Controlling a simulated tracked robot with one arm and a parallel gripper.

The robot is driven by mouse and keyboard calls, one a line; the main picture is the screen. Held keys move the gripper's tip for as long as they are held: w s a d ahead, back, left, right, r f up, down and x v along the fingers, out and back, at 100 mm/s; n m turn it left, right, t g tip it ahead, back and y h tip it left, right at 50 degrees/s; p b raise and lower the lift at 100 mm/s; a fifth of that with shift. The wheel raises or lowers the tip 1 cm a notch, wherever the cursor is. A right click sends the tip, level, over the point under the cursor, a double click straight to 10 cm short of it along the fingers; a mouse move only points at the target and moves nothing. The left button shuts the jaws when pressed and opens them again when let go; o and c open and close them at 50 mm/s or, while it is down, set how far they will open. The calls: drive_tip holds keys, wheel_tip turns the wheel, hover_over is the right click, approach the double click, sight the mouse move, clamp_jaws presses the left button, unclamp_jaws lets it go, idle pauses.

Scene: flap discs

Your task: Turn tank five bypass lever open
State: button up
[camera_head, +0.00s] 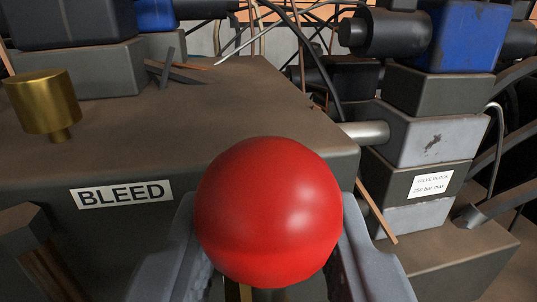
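A glossy red ball knob (268,205) fills the lower middle of the view. A small yellowish strip shows just under it, and any lever shaft below is hidden. My gripper (268,235) has one grey finger on the left of the knob and one on the right. The knob covers parts of both fingers, so I cannot tell whether they touch it or whether it sits between or in front of them. No tank five label shows.
Behind the knob is a dark block with a BLEED label (121,194) and a brass knob (42,102). At right stands a stacked valve block (428,140) with a blue unit (466,36) on top. A metal pipe (366,133) joins them. Loose cables hang behind.

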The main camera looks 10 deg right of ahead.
drive_tip(key=shift+w+d+f, duration=0.1)
drive_tip(key=shift+w, duration=1)
drive_tip(key=shift+c, duration=0.2)
